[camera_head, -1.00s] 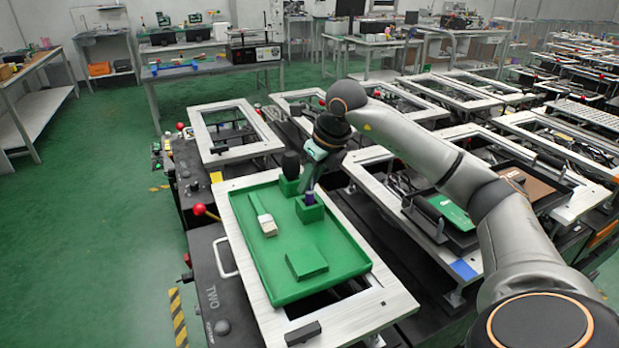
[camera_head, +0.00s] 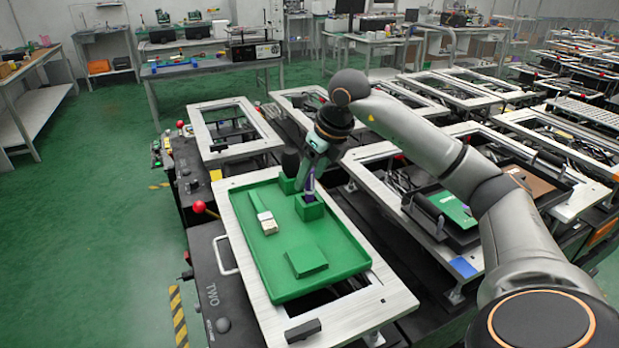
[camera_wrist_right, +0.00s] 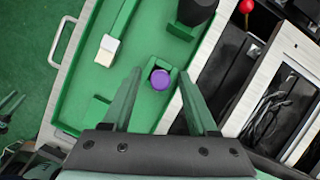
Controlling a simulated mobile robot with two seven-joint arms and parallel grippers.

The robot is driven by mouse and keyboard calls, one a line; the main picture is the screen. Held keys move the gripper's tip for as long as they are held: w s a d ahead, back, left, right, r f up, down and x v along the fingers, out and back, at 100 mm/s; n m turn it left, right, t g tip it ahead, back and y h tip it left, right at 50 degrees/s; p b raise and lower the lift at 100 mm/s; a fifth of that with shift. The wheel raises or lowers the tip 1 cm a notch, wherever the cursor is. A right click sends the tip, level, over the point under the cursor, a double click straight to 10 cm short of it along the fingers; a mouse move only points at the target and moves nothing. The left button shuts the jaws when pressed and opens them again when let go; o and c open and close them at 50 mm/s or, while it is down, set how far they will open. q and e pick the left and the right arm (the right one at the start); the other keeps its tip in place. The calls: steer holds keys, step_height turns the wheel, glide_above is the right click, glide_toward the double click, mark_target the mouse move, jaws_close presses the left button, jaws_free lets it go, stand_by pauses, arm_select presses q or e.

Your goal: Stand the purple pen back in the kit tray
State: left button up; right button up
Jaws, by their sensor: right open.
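The purple pen (camera_head: 309,187) stands upright in a square green holder (camera_head: 309,209) in the green kit tray (camera_head: 262,277). In the right wrist view the pen (camera_wrist_right: 160,79) shows its round purple end inside the holder's opening. My right gripper (camera_head: 311,172) is above the holder and is open. In the right wrist view its fingers (camera_wrist_right: 160,88) lie on either side of the pen, with gaps between them and it. The pen's lower part is hidden in the holder. My left gripper is not in view.
A second green holder with a dark rounded object (camera_head: 290,162) stands just behind the pen. A white-and-beige block (camera_head: 267,222) and a flat green block (camera_head: 306,262) lie in the tray. A red knob (camera_head: 199,206) sticks up left of the pale frame (camera_head: 241,236).

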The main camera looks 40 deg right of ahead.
steer(key=v, duration=1.1)
steer(key=shift+p, duration=0.4)
